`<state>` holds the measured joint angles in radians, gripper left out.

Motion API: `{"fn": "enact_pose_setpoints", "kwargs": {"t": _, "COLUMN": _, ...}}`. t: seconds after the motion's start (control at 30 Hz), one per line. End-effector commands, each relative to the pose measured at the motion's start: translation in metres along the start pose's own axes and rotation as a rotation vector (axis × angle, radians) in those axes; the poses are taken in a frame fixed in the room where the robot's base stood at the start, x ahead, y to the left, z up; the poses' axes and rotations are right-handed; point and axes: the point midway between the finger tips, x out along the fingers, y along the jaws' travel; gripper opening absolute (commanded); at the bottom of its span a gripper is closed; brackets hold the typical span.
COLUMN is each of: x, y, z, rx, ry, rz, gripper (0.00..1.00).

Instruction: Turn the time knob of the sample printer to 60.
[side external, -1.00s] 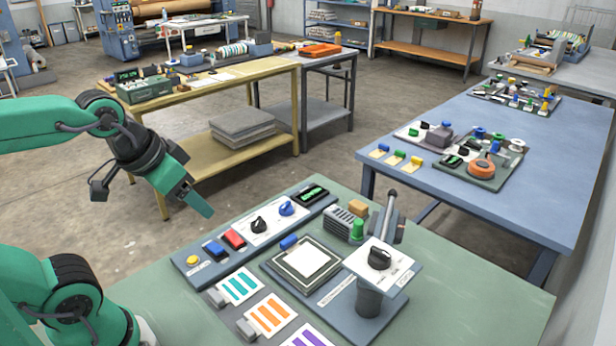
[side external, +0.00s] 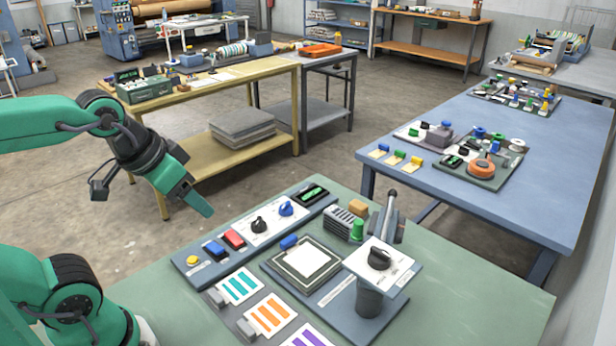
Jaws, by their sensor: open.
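The sample printer stands on the green table. Its control panel (side external: 194,266) carries a black knob (side external: 258,225) and a blue knob (side external: 286,208) on a white plate, near a small green-lit display (side external: 313,194). Another black knob (side external: 379,258) sits on a white plate on a raised post at the front right. The labels are too small to read, so I cannot tell which knob is the time knob or where it points. My gripper (side external: 203,207) is open and empty, in the air to the left of the panel, apart from all the knobs. It shows mostly from the side.
The panel also has a yellow button (side external: 193,260), a blue switch (side external: 214,249) and a red switch (side external: 234,239). A lever (side external: 391,210) stands up behind the raised plate. A square platen (side external: 304,262) and striped sample cards (side external: 270,315) lie in front of the panel.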

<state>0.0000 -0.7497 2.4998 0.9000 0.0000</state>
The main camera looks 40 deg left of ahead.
Motion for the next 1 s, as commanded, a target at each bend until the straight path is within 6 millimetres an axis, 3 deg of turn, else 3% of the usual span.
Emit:
{"fn": "enact_pose_setpoints", "kwargs": {"t": 0.37, "x": 0.004, "y": -0.004, "z": -0.024, "rx": -0.027, "ry": -0.041, "rz": -0.008, "gripper": 0.58}}
{"fn": "enact_pose_setpoints", "kwargs": {"t": 0.67, "x": 0.020, "y": -0.014, "z": -0.070, "rx": -0.079, "ry": -0.119, "rz": -0.022, "gripper": 0.58}}
{"fn": "enact_pose_setpoints", "kwargs": {"t": 1.0, "x": 0.057, "y": -0.029, "z": -0.120, "rx": -0.142, "ry": -0.209, "rz": -0.038, "gripper": 0.58}}
